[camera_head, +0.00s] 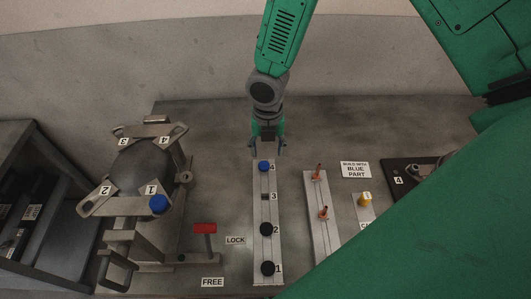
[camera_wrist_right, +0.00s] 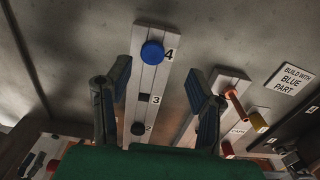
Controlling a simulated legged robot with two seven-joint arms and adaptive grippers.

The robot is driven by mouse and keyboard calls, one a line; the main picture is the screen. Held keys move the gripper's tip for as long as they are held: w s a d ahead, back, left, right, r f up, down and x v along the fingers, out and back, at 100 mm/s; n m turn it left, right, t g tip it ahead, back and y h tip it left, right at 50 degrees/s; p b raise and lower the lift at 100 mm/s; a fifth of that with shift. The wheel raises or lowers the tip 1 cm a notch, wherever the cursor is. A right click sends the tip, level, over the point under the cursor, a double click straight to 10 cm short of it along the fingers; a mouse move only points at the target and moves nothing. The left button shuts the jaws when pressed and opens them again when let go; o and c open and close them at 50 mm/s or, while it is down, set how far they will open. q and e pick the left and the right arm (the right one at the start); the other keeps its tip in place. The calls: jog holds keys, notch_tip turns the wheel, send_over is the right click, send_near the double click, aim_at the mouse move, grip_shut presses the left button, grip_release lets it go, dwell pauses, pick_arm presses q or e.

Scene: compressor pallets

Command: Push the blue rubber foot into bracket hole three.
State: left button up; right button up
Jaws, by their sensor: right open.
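A blue rubber foot (camera_head: 263,167) sits at position 4 of the pale strip (camera_head: 266,217). The foot also shows in the right wrist view (camera_wrist_right: 152,53), beyond and between the fingertips. My right gripper (camera_head: 267,146) is open and empty at the strip's far end, with the foot just in front of its fingers. The compressor (camera_head: 143,172) on the left carries numbered brackets. Bracket three (camera_head: 124,134) is at its far left; I cannot make out its hole. Another blue foot (camera_head: 159,204) sits at bracket one. My left gripper is not in view.
Black feet (camera_head: 266,229) stand at strip positions 2 and 1; position 3 shows only a small dark square. A red lever (camera_head: 205,229) stands between the LOCK and FREE labels. Another strip (camera_head: 321,217) with orange pins is to the right. A dark shelf (camera_head: 40,210) stands at far left.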

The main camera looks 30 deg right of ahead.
aim_at(261, 165)
jog(key=f, duration=0.1)
jog(key=a+f+b, duration=0.1)
jog(key=f, duration=0.1)
jog(key=f+b, duration=0.1)
jog(key=f, duration=0.1)
jog(key=shift+a, duration=0.4)
jog(key=shift+w+f+b, duration=0.1)
jog(key=shift+f+b, duration=0.2)
jog(key=shift+b, duration=0.1)
jog(key=shift+d+f, duration=0.15)
jog(key=shift+d, duration=0.6)
jog(key=shift+a+r+p, duration=0.2)
jog(key=shift+a+p, duration=0.1)
jog(key=shift+a, duration=0.6)
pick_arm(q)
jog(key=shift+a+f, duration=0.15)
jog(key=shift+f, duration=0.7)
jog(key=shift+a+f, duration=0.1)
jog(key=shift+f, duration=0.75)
pick_arm(e)
jog(key=shift+d+f, duration=0.15)
jog(key=shift+d, duration=0.4)
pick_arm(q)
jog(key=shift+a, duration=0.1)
pick_arm(e)
jog(key=shift+a, duration=0.1)
